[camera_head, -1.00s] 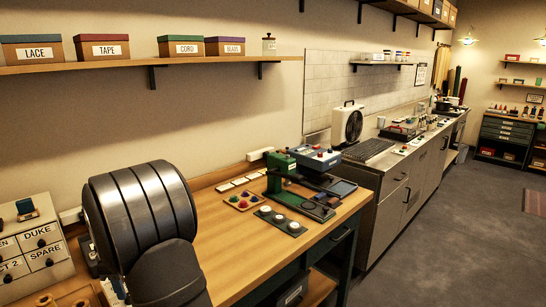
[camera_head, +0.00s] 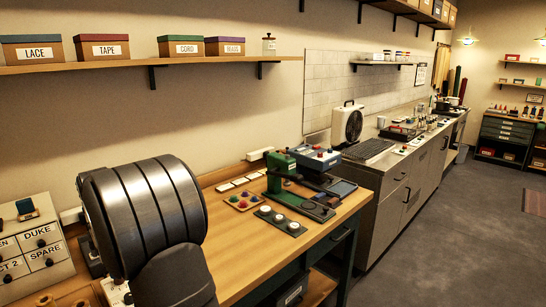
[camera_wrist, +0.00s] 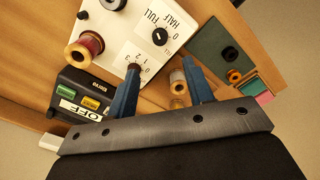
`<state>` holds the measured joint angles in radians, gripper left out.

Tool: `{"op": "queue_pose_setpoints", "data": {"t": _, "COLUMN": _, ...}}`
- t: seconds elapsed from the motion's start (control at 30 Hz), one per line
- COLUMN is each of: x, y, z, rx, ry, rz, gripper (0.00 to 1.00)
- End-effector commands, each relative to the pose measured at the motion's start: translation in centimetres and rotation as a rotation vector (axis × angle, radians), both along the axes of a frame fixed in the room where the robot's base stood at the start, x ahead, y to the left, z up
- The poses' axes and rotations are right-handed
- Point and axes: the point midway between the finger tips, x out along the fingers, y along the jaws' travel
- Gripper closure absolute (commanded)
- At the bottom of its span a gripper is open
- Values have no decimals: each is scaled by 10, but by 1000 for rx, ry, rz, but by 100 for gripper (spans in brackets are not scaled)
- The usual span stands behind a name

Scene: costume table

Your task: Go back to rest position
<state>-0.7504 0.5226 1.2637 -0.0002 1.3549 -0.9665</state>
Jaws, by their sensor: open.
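My gripper (camera_wrist: 165,88) shows in the wrist view with its two blue fingers apart and nothing held between them. Beyond the fingers are a white panel (camera_wrist: 120,40) with a dial marked HALF and FULL, and wooden spools (camera_wrist: 178,82). How far the fingertips are from these is hard to tell. In the head view my dark arm link covers the lower left of the wooden table (camera_head: 240,270), and the gripper itself is hidden there.
A black box (camera_wrist: 82,95) marked OFF has green and yellow buttons. A green press (camera_head: 280,172), a tray of coloured pieces (camera_head: 244,200) and a plate with white discs (camera_head: 280,220) stand on the table. A drawer cabinet (camera_head: 30,245) is at left. The table's front middle is clear.

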Motion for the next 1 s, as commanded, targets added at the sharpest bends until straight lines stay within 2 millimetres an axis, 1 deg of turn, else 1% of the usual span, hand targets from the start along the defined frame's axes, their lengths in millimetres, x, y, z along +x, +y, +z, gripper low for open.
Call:
{"op": "queue_pose_setpoints", "data": {"t": 0.03, "x": 0, "y": 0, "z": -12, "rx": -4, "ry": 4, "rz": 0, "gripper": 53}}
{"op": "queue_pose_setpoints", "data": {"t": 0.53, "x": -1, "y": 0, "z": -113, "rx": -4, "ry": 4, "rz": 0, "gripper": 53}}
{"op": "queue_pose_setpoints", "data": {"t": 1.0, "x": 0, "y": 0, "z": -111, "rx": 0, "ry": 1, "rz": -373, "gripper": 53}}
